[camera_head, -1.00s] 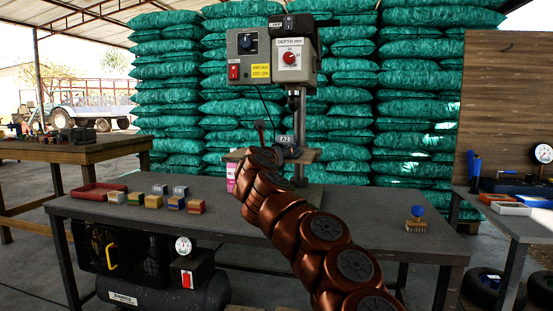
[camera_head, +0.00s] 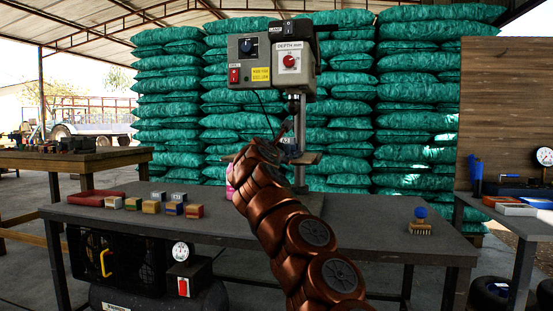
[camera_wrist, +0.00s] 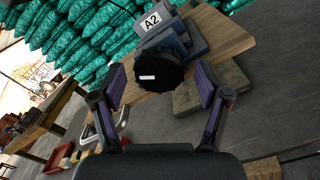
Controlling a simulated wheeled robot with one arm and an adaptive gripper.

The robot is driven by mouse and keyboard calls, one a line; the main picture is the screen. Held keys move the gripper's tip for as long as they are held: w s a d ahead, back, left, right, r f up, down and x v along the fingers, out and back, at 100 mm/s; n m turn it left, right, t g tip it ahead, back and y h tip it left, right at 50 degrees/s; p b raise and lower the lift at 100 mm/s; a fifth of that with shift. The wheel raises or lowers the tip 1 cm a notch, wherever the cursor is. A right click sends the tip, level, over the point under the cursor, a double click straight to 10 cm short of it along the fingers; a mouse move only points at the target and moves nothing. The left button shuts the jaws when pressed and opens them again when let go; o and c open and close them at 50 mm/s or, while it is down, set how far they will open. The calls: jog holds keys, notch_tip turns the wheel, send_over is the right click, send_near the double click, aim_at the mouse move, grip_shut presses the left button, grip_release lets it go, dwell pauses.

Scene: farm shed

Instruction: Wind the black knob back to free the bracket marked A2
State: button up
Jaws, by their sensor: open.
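In the wrist view, the black knob (camera_wrist: 158,72) with a white mark on its face sits in front of a blue-grey bracket (camera_wrist: 196,38). The bracket carries a white A2 label (camera_wrist: 152,20) and rests on a wooden board (camera_wrist: 226,36). My gripper (camera_wrist: 160,84) is open, its two purple-padded fingers to the left and right of the knob with gaps on both sides. How far the fingertips reach along the knob I cannot tell. In the head view my arm hides the gripper and knob in front of the drill press (camera_head: 262,52).
The bench (camera_head: 350,222) holds a red tray (camera_head: 95,197), several small coloured blocks (camera_head: 150,207) at left and a blue-handled brush (camera_head: 420,226) at right. The press column (camera_head: 299,105) stands close behind my arm. Green sacks (camera_head: 415,100) are stacked behind.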

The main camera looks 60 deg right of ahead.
jog(key=shift+m+b, duration=1.55)
jog(key=shift+m, duration=1.25)
jog(key=c, duration=1.3)
